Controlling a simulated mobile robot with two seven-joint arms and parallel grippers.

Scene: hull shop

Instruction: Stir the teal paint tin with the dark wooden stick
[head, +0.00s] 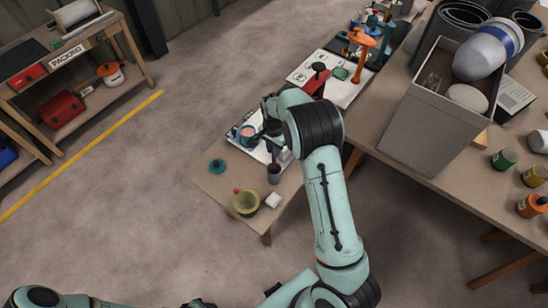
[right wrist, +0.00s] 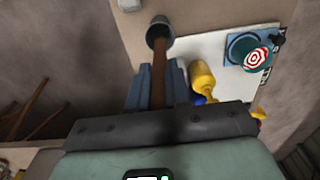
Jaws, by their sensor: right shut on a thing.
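My right gripper (head: 272,138) is shut on the dark wooden stick (right wrist: 159,75), which stands between the fingers in the right wrist view. The stick's far end is in a dark grey cup (right wrist: 160,33); the cup also shows near the table's front in the head view (head: 274,178). The teal paint tin (right wrist: 257,60) stands on a blue square beside the gripper, with a red and white ringed top. In the head view the tin (head: 248,131) is just left of the gripper. My left gripper is not in view; only parts of its arm show at the bottom left.
A teal disc (head: 218,166), a yellow-green bowl (head: 245,203) and a white block (head: 273,200) lie at the near table end. A yellow object (right wrist: 203,78) is close to the fingers. A tall grey bin (head: 430,132) stands to the right.

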